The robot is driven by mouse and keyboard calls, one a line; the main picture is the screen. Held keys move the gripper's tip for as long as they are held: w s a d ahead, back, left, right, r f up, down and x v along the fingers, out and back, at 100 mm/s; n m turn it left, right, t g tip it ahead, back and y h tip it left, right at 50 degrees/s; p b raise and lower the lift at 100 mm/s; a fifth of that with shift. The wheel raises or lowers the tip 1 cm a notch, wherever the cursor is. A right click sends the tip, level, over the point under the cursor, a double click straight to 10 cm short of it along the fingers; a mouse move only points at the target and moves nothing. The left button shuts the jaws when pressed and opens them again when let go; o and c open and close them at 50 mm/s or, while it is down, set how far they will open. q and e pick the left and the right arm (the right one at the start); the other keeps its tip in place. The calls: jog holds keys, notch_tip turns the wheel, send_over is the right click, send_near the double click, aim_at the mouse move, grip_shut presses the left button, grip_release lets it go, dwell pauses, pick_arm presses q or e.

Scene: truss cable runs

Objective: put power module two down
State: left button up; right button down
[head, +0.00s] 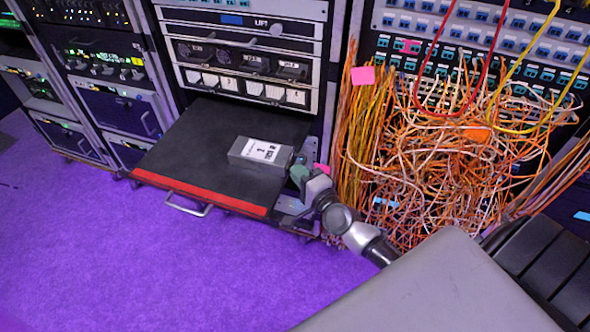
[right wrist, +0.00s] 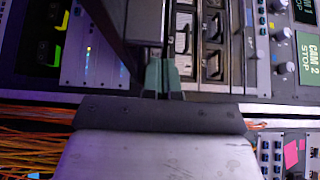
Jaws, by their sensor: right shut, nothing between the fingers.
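Power module two, a grey box (head: 250,158) with a white label in dark print, lies flat on the black pull-out shelf (head: 185,140). My right gripper (head: 298,171) is at the module's right end, by the shelf's right edge. Its green fingers are shut together with nothing between them, and they also show in the right wrist view (right wrist: 161,76). In that view a dark grey shape (right wrist: 158,22) is just beyond the fingertips; I cannot tell for certain that it is the module. A small gap or light contact cannot be told apart. My left gripper is not in view.
The shelf has a red front strip (head: 200,193) and a metal handle (head: 188,206). Rack units (head: 245,55) stand behind it. A dense tangle of orange and yellow cables (head: 450,150) hangs close to the right of my right arm. The shelf's left and front are clear.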

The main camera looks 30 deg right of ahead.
aim_at(278, 167)
jog(key=shift+w+a, duration=0.35)
jog(key=shift+a, duration=0.1)
jog(key=shift+w+a+r+p, duration=0.1)
jog(key=shift+w+a+p, duration=0.4)
jog(key=shift+w+a, duration=0.55)
jog(key=shift+a, duration=0.25)
jog(key=shift+d, duration=0.1)
